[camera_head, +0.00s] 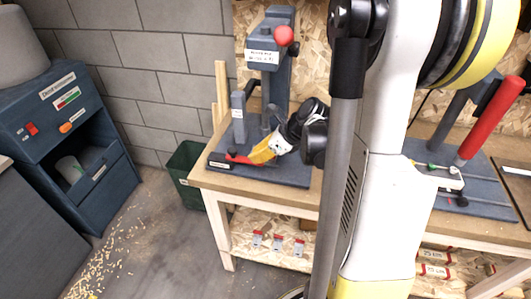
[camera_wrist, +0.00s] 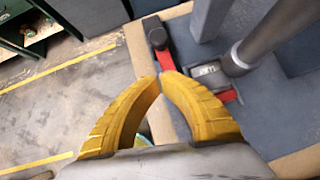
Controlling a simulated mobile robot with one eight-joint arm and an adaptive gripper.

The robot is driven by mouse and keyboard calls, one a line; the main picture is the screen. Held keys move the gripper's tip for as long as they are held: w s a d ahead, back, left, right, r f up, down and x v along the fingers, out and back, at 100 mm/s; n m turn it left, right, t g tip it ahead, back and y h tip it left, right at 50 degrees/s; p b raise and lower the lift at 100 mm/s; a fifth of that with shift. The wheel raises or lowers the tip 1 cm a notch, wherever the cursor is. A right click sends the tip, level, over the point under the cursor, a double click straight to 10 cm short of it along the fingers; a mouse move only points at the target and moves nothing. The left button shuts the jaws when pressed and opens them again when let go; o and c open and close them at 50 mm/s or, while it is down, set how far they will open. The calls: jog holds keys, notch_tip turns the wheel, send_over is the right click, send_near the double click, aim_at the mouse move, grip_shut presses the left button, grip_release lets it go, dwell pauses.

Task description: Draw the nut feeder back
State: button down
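The nut feeder (camera_wrist: 224,96) looks to be the red slide with a black knob (camera_wrist: 157,35) at its outer end, by the "NUTS" label in the wrist view. In the head view the red slide (camera_head: 241,159) lies low at the front of the left blue-grey press (camera_head: 285,90). My gripper (camera_wrist: 160,78) has yellow fingers with their tips nearly together, beside or over the red slide, short of the knob. Nothing shows between the tips, and whether they touch the slide I cannot tell. In the head view my gripper (camera_head: 254,156) partly hides the slide.
The press base sits near the left edge of the wooden bench (camera_head: 270,194). A press column (camera_wrist: 265,45) rises close to my gripper. A second press with a red handle (camera_head: 491,115) stands at right. A green bin (camera_head: 186,165) and a dark cabinet (camera_head: 75,130) stand left.

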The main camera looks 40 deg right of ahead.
aim_at(235, 159)
jog(key=w, duration=0.1)
jog(key=w+a+f, duration=0.1)
jog(key=w+a+b, duration=0.1)
jog(key=w, duration=0.1)
jog(key=shift+a+f, duration=0.1)
jog(key=shift+f, duration=0.1)
jog(key=w+a, duration=0.3)
jog(key=w, duration=0.2)
jog(key=w+a, duration=0.2)
jog(key=shift+w+a, duration=0.15)
jog(key=shift+a, duration=0.2)
